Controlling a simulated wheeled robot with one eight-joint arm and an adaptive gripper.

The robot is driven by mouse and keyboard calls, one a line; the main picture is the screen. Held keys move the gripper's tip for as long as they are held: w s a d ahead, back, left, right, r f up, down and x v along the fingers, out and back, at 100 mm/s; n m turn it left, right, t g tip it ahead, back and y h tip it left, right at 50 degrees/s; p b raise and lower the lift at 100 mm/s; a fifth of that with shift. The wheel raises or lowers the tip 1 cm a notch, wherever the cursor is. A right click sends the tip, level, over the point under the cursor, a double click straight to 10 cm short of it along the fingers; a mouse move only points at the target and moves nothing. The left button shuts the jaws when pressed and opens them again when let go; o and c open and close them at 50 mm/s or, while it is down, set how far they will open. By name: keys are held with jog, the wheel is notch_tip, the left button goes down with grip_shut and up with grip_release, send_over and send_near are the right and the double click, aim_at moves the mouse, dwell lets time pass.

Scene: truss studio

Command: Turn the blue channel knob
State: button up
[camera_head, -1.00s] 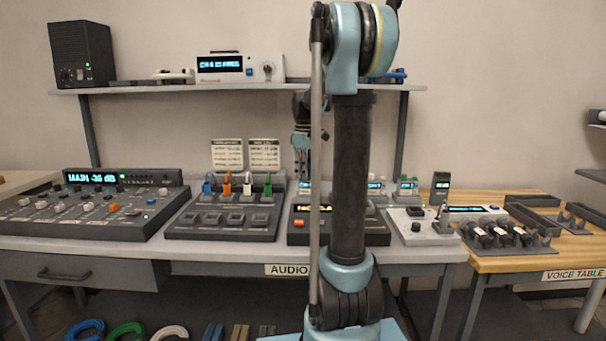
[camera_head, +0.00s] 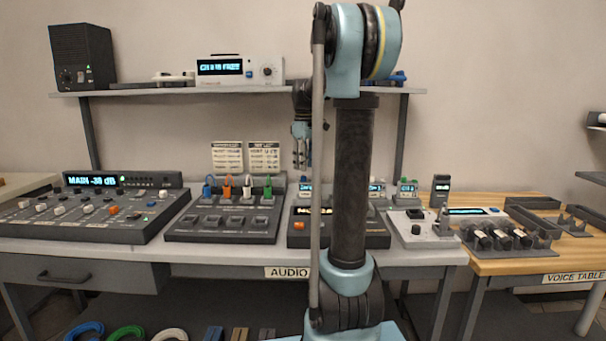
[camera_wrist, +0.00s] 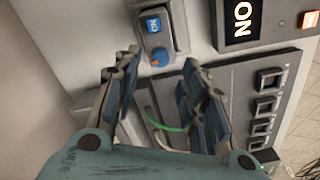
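My gripper (camera_head: 302,165) hangs above the back of the audio table, over a small box with a lit cyan display (camera_head: 305,188). In the wrist view my gripper (camera_wrist: 160,90) is open, its two fingers apart with nothing between them. Just beyond the fingertips, a grey box (camera_wrist: 180,28) carries a blue display and a round blue knob (camera_wrist: 160,57) with an orange mark. The fingers appear apart from the knob. In the head view the knob is too small to make out.
A cable panel (camera_head: 222,222) with coloured plugs and a dark unit with a lit screen (camera_wrist: 242,20) flank the box. Similar small boxes (camera_head: 407,188) stand to the right. A mixer (camera_head: 90,220) is at left, a shelf (camera_head: 240,88) above.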

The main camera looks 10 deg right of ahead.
aim_at(304, 176)
notch_tip(304, 176, up, 7)
jog(key=shift+r, duration=0.15)
dwell(0.4)
